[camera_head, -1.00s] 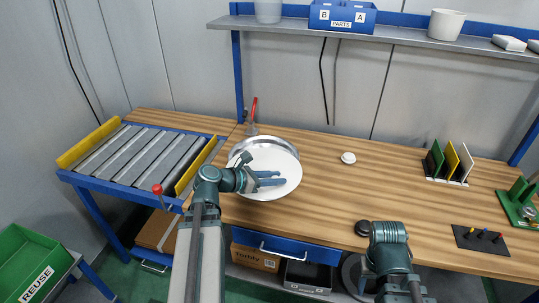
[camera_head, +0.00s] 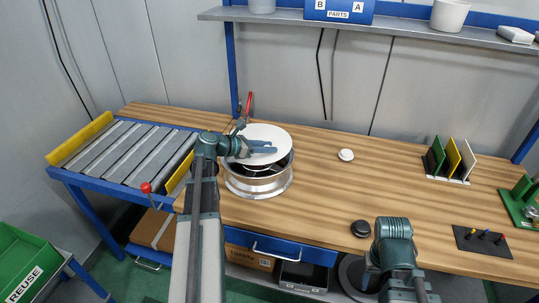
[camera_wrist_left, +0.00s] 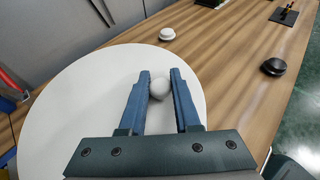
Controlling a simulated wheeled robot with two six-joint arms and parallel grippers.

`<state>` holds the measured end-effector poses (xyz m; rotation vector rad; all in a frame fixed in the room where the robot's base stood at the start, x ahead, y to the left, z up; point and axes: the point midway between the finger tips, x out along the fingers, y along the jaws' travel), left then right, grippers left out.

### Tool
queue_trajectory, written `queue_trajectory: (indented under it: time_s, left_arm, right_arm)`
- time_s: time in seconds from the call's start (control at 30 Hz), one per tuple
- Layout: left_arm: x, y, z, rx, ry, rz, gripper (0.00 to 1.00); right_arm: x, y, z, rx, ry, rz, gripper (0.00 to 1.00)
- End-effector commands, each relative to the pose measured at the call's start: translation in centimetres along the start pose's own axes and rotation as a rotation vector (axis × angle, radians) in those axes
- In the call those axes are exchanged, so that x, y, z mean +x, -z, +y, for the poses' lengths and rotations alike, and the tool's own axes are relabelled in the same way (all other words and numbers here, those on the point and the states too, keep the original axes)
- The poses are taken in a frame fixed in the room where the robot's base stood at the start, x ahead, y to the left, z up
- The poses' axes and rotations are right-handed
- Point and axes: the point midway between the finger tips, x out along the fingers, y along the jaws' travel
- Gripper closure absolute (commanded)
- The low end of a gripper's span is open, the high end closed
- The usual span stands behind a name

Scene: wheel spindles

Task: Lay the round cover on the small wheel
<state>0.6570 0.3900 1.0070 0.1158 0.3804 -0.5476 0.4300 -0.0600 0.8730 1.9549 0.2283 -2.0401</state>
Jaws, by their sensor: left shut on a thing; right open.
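The round cover (camera_head: 268,132) is a flat white disc with a small white knob (camera_wrist_left: 159,88). My left gripper (camera_head: 272,149) is shut on this knob, and its two blue fingers show on either side of it in the left wrist view (camera_wrist_left: 160,92). The small wheel (camera_head: 258,189), a silver rim with a dark inside, sits on the bench. The cover is held above its rear part, apart from the near rim; the far rim is hidden. My right gripper (camera_head: 371,278) is open low at the bench's front edge, its fingers mostly hidden by the wrist.
A white knobbed piece (camera_head: 346,155) and a black one (camera_head: 361,229) lie on the wooden bench (camera_head: 320,195). A rack of coloured plates (camera_head: 450,160) and a black tool mat (camera_head: 482,241) are at right. A roller conveyor (camera_head: 130,150) adjoins at left. A red-handled tool (camera_head: 248,104) stands behind the wheel.

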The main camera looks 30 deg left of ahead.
Motion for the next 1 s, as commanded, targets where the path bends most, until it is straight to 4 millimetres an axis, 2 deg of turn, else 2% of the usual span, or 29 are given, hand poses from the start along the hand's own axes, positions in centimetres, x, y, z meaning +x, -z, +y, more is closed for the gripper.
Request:
queue_trajectory:
  time_s: [0.37, 0.67, 0.87, 0.9, 1.0]
  left_arm:
    - [0.4, 3.8, 0.4, -0.002, -0.007, -0.001, 1.0]
    - [0.3, 3.6, 0.4, -0.002, -0.007, -0.001, 1.0]
    - [0.5, 4.2, 0.4, -0.002, -0.007, -0.001, 1.0]
    - [0.5, 4.1, 0.4, -0.002, -0.007, 0.0, 0.64]
    - [0.5, 4.1, 0.4, -0.002, -0.007, 0.0, 0.46]
  right_arm:
    - [3.6, 0.2, -0.3, 0.0, 0.0, 0.0, 0.5]
    - [3.5, 0.2, -0.3, 0.0, 0.0, 0.0, 0.5]
    - [4.1, 0.2, -0.4, 0.0, 0.0, 0.0, 0.5]
    - [4.0, 0.2, -0.4, 0.0, 0.0, 0.0, 0.5]
    - [3.9, 0.2, -0.4, 0.0, 0.0, 0.0, 0.5]
